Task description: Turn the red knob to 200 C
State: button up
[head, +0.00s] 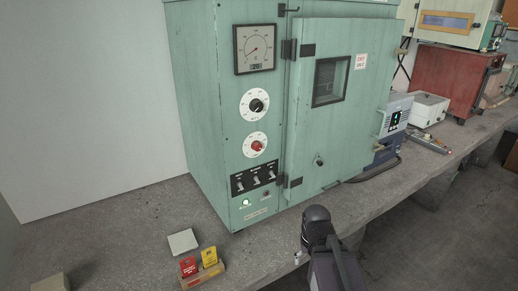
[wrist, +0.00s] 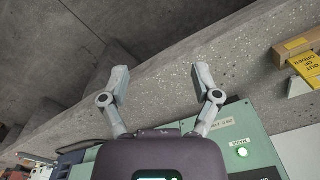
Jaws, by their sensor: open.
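The red knob (head: 257,146) sits at the centre of a white round dial on the front of the pale green oven (head: 219,150), below a black knob (head: 257,106) on a similar dial. The pointer's setting is too small to read. A square gauge (head: 256,48) is above them, its needle toward the lower left. My gripper (wrist: 162,82) is open and empty in the wrist view, by the bench's front edge. It is well apart from the red knob, which is not visible in the wrist view. In the head view my arm largely hides the gripper.
The oven door (head: 340,125) is shut. Red and yellow cards (head: 209,256) stand on the bench front left. Other equipment stands right of the oven.

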jog(key=w+a+r+m+t+y+p, duration=0.2)
jog(key=w+a+r+m+t+y, duration=0.4)
jog(key=w+a+r+m+y, duration=0.3)
jog(key=w+a+r+m+t+y+p, duration=0.1)
jog(key=w+r+m+t+p, duration=0.1)
jog(key=w+r+m+t, duration=0.4)
jog(key=m+t, duration=0.3)
jog(key=m, duration=1)
send_near(259, 148)
jog(key=v, duration=0.3)
jog(key=shift+s+r, duration=0.2)
jog(key=shift+s, duration=0.1)
jog(key=shift+w, duration=0.1)
jog(key=x, duration=1.3)
jog(key=shift+w+f, duration=0.2)
jog(key=shift+w, duration=0.1)
grip_shut()
